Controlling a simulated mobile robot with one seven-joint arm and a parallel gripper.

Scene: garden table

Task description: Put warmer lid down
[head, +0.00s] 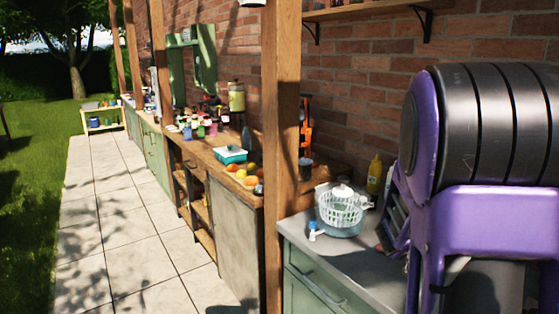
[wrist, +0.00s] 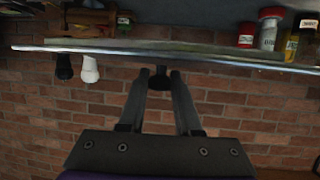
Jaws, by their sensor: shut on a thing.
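In the wrist view my gripper (wrist: 160,78) is shut on a small dark knob between its fingertips. The knob sits against a long, thin, silver-edged plate (wrist: 120,53), seen nearly edge-on across the view; it looks like the warmer lid, held in the air. Most of its surface is hidden by this angle. In the head view my purple and black arm fills the right side, and neither my gripper nor the lid shows. I cannot make out the warmer in either view.
A grey counter (head: 378,262) carries a pale basket (head: 342,208), a yellow bottle (head: 374,175) and a small blue-white bottle (head: 313,231). A wooden post (head: 283,120) stands at its left end. In the wrist view, bottles (wrist: 268,34) appear above the silver edge, before brick.

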